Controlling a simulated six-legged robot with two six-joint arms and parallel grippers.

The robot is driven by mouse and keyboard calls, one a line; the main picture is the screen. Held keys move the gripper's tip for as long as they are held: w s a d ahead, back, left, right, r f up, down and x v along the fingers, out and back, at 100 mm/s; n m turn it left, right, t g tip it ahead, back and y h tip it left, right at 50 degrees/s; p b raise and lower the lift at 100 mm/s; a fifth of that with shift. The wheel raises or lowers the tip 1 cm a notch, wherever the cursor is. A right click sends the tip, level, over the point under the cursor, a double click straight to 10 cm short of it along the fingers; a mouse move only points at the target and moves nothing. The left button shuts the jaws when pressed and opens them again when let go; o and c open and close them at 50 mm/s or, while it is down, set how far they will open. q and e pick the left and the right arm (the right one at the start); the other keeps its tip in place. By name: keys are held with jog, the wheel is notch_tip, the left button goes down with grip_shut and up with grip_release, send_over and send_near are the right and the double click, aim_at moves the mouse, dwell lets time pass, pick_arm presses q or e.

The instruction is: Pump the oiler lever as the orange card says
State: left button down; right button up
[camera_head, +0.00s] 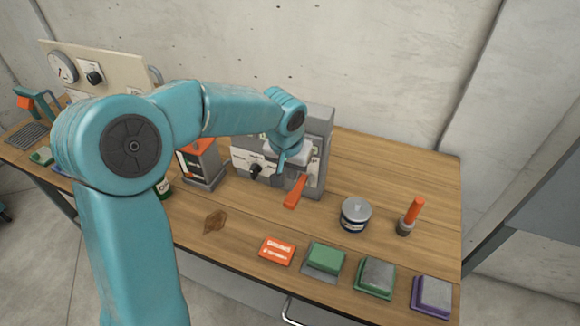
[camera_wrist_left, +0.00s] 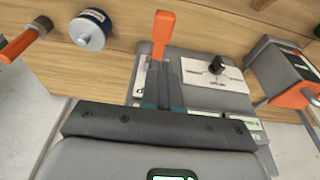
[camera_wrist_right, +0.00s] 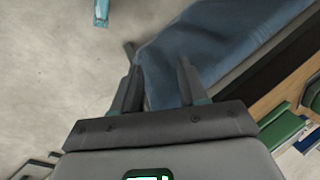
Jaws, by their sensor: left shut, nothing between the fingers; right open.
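The oiler is a grey box (camera_head: 319,135) on the bench, with a light front plate and a black knob (camera_head: 256,170). Its orange lever (camera_head: 295,192) sticks out at the front, pointing forward and down; it also shows in the left wrist view (camera_wrist_left: 164,32). The orange card (camera_head: 277,251) lies near the bench's front edge; its white print is too small to read. My left gripper (camera_head: 281,160) is shut and empty, just above and behind the lever's handle; I cannot tell if it touches. My right gripper (camera_wrist_right: 158,70) is open and empty, seen only in its wrist view, away from the oiler.
A lidded tin (camera_head: 355,215) and an orange-handled tool (camera_head: 410,215) stand to the right. Green (camera_head: 325,257), grey-green (camera_head: 375,278) and purple (camera_head: 432,295) blocks line the front edge. An orange-topped box (camera_head: 200,162) stands left of the oiler. A brown stain (camera_head: 214,221) marks the bench.

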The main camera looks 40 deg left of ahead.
aim_at(293, 197)
pick_arm(q)
jog(key=b+x, duration=0.1)
jog(key=x, duration=0.1)
jog(key=b+x, duration=0.1)
jog(key=x, duration=0.1)
jog(key=s+b+x, duration=0.1)
jog(key=x, duration=0.2)
jog(key=shift+d+f, duration=0.15)
jog(key=shift+f+b, duration=0.5)
jog(key=shift+b, duration=0.05)
jog(key=shift+f, duration=0.1)
jog(key=shift+s, duration=0.1)
